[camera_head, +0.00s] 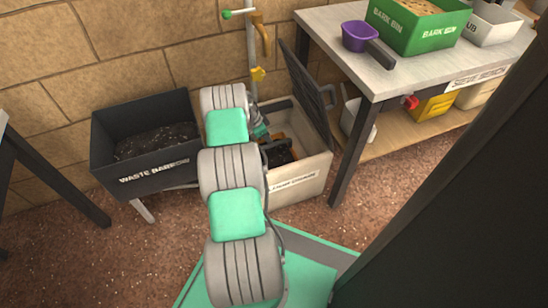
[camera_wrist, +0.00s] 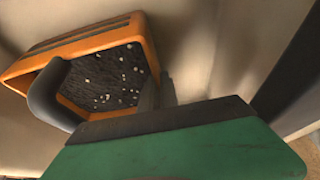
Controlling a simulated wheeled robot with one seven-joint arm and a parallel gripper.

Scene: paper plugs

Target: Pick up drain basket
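The drain basket is an orange basket (camera_head: 292,141) inside a pale open bin, partly hidden behind my arm. In the wrist view the orange basket (camera_wrist: 88,40) is at the upper left, holding dark, speckled soil. A thick black handle (camera_wrist: 50,92) curves up at its left side. My gripper (camera_wrist: 158,88) shows two grey fingers close together by the basket's right end. My green gripper body covers the bottom of that view. In the head view my gripper (camera_head: 262,134) is low over the bin. I cannot tell whether the fingers touch the basket or how far apart they are.
The pale bin (camera_head: 304,187) has a raised dark lid (camera_head: 306,88) on its right. A black waste barrow (camera_head: 143,180) stands left. A pipe with a yellow valve (camera_head: 258,74) rises behind. A bench (camera_head: 398,77) with a purple scoop (camera_head: 360,36) and green bark bin (camera_head: 418,32) is right.

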